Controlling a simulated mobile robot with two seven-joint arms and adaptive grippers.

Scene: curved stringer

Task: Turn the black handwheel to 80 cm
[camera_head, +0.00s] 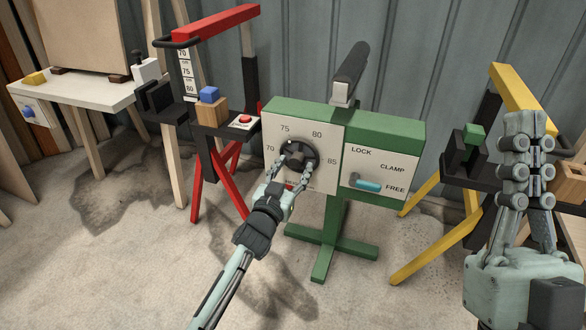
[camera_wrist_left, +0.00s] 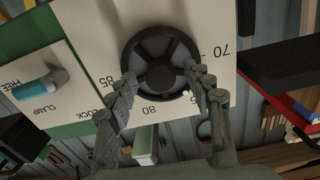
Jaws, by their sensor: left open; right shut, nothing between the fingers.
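The black handwheel (camera_head: 298,153) sits on a cream dial face marked 70, 75, 80 and 85, on a green stand (camera_head: 332,215). It fills the middle of the left wrist view (camera_wrist_left: 161,63). My left gripper (camera_head: 294,170) is open at the handwheel, with one finger on either side of its lower part in the head view. I cannot tell whether the fingers touch the rim. A turquoise lever (camera_head: 368,185) on the LOCK/CLAMP panel lies by FREE. My right gripper (camera_head: 530,120) is shut and empty at the right, away from the handwheel.
A red trestle (camera_head: 205,27) with a height scale stands to the left, holding a wooden block with a blue top (camera_head: 210,95) and a red button (camera_head: 245,119). A yellow trestle (camera_head: 430,195) stands to the right. A white table (camera_head: 80,90) is at the far left. The front floor is clear.

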